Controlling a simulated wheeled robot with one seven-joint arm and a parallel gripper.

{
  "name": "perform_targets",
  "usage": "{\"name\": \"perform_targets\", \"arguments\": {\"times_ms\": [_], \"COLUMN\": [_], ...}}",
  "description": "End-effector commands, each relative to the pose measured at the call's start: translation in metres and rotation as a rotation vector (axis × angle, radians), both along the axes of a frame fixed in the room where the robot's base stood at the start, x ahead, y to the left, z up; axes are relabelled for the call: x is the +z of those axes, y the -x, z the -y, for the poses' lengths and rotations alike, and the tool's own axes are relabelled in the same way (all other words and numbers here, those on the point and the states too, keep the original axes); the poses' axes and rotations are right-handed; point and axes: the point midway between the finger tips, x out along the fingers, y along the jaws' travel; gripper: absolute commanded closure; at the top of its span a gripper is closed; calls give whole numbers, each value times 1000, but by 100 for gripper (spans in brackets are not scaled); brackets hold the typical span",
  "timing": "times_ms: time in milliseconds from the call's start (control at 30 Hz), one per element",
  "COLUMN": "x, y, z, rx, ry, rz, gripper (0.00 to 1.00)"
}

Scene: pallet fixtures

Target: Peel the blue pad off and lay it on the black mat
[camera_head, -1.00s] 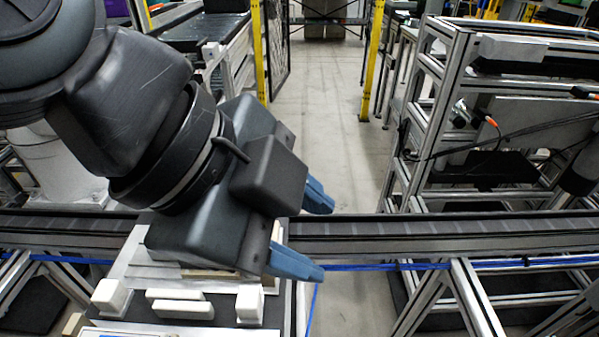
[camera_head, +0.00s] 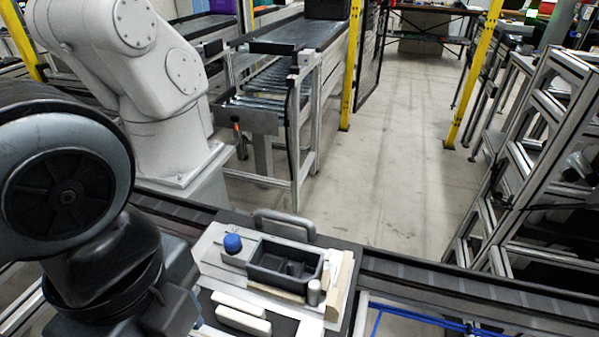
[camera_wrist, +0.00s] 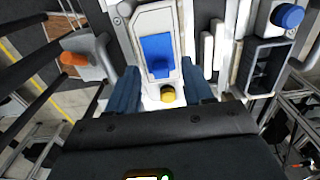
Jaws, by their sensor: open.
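The blue pad (camera_wrist: 158,55) lies on a pale plate (camera_wrist: 145,22) in the wrist view. A yellow knob (camera_wrist: 167,95) sits at the plate's near end. My gripper (camera_wrist: 160,72) is open and empty, with one blue finger on each side of the plate's near part. I cannot tell whether the fingers touch it. In the head view my arm hides the pad and most of my gripper. A black surface (camera_head: 282,325), perhaps the black mat, shows beside the white bars at the bottom; its extent is unclear.
White bars (camera_head: 243,319) stand to the right of my gripper. Beyond them is a black tray (camera_head: 262,270) with a blue round knob (camera_head: 232,242) and a small metal cylinder (camera_head: 314,292). A dark conveyor rail (camera_head: 430,288) runs behind. A white robot arm (camera_head: 150,70) stands at the back left.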

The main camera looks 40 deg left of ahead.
Motion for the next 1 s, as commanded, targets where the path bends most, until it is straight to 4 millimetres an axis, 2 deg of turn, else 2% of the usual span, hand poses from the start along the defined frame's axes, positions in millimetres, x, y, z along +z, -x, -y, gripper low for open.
{"name": "perform_targets", "arguments": {"times_ms": [200,467,933,967,1000], "x": [-15,-16,-16,-16,-16], "y": [0,0,0,0,0], "z": [0,0,0,0,0], "rx": [-1,-1,-1,-1,-1], "ry": [1,-1,0,0,0], "rz": [1,1,1,1,1], "gripper": [49,49,91,66,70]}}
